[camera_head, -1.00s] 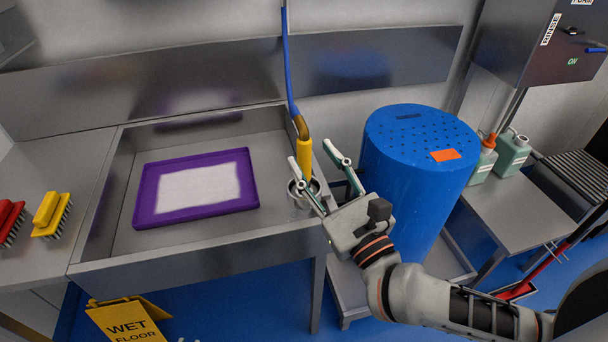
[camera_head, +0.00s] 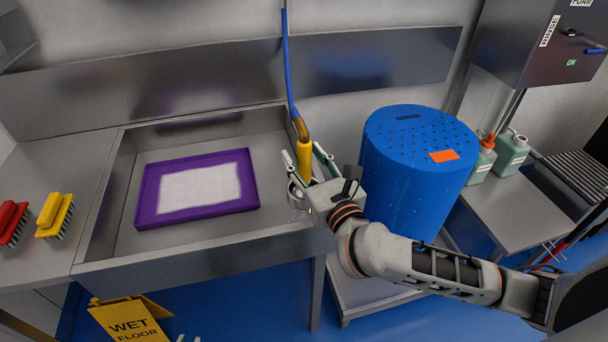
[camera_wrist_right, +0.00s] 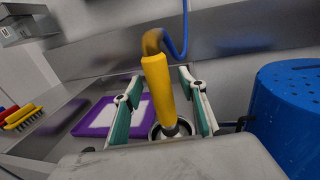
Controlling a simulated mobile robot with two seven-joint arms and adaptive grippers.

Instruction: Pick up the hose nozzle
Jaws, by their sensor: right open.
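The hose nozzle (camera_head: 304,158) has a yellow grip and a brass bend at its top, where the blue hose (camera_head: 290,70) joins it. It stands upright with its lower end in a round metal cup at the sink's right side. My right gripper (camera_head: 307,152) is open, with one finger on each side of the yellow grip. In the right wrist view the nozzle (camera_wrist_right: 158,88) rises between the two green-padded fingers, with a visible gap on both sides. The cup (camera_wrist_right: 172,130) is partly hidden behind the gripper body.
A purple tray (camera_head: 150,213) lies in the steel sink. A large blue perforated drum (camera_head: 400,160) stands close to the right of my right arm. Red (camera_head: 10,218) and yellow (camera_head: 54,212) brushes lie at left. A yellow wet floor sign (camera_head: 130,320) stands below.

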